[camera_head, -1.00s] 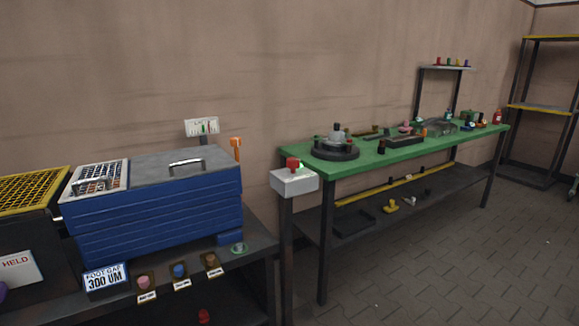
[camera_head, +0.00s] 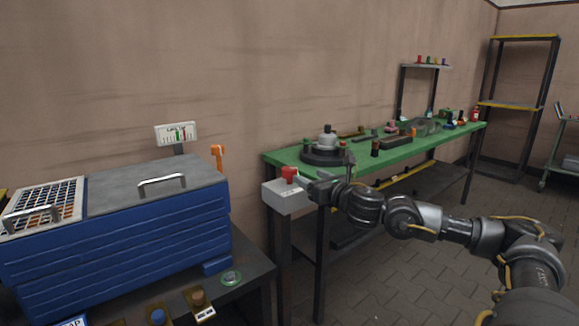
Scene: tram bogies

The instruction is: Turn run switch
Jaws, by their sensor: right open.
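A red switch knob (camera_head: 289,174) sits on top of a light grey box (camera_head: 283,197) on a dark post, at the near left corner of the green bench. My right gripper (camera_head: 308,181) is just right of the red knob, at the box's top right side. Its arm reaches in from the right edge. The fingers are small and partly blurred into the box, and I cannot tell whether they touch the knob. The right gripper is open. My left gripper is not in view.
A blue chest (camera_head: 124,240) with a grey lid stands left on a dark table. An orange lever (camera_head: 217,157) and a small gauge sign (camera_head: 176,134) stand behind it. The green bench (camera_head: 285,158) holds a round dark fixture (camera_head: 326,155) and several parts.

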